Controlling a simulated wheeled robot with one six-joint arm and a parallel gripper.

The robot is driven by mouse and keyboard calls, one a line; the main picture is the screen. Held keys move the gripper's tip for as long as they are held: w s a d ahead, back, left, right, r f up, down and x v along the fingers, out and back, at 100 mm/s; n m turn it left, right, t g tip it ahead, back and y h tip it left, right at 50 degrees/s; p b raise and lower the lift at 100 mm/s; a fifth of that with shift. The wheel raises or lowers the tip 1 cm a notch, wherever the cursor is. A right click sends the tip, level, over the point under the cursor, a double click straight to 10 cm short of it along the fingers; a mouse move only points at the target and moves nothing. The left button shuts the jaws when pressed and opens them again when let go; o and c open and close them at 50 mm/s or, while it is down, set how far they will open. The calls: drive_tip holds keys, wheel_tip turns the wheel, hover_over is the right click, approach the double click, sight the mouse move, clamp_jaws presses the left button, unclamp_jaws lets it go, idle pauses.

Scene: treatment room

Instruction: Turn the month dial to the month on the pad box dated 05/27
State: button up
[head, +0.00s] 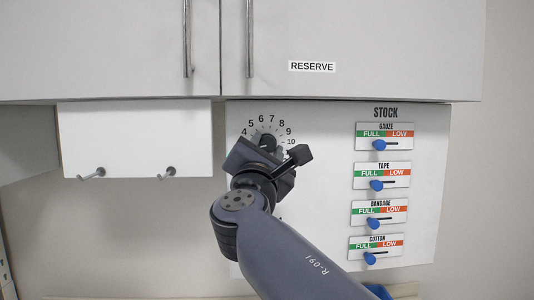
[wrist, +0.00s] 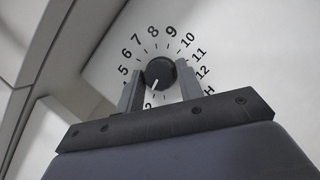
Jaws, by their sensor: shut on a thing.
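The month dial is a dark round knob (wrist: 160,72) on the white wall panel, ringed by printed numbers. Its white pointer line slants down and slightly left, roughly toward the printed 2. In the wrist view, 5 to 12 are readable, and the fingers and palm cover part of the ring. In the head view the knob (head: 267,141) shows just above my gripper, with 4 to 10 readable. My gripper (wrist: 160,84) is shut on the knob, one finger on each side. No pad box with a date shows in either view.
Right of the dial, the STOCK panel (head: 420,225) has slider plates for gauze (head: 403,143), tape, bandage and cotton, with blue knobs sticking out. A white board with two hooks (head: 167,173) hangs to the left. The RESERVE cabinet (head: 400,50) is above.

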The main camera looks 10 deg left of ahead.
drive_tip(key=m+g+h, duration=0.1)
drive_tip(key=m, duration=0.3)
drive_tip(key=m+g+h, duration=0.1)
drive_tip(key=m, duration=0.3)
drive_tip(key=shift+a+r+h, duration=0.15)
drive_tip(key=shift+h, duration=0.25)
drive_tip(key=m+g, duration=0.1)
drive_tip(key=m, duration=0.1)
drive_tip(key=m+p, duration=0.1)
drive_tip(key=m, duration=0.1)
drive_tip(key=shift+r+g+h, duration=0.15)
drive_tip(key=shift+g+h, duration=0.15)
drive_tip(key=shift+g, duration=0.1)
drive_tip(key=shift+m+g+p, duration=0.4)
drive_tip(key=shift+m+p, duration=0.1)
drive_tip(key=shift+m, duration=0.7)
drive_tip(key=o, duration=1)
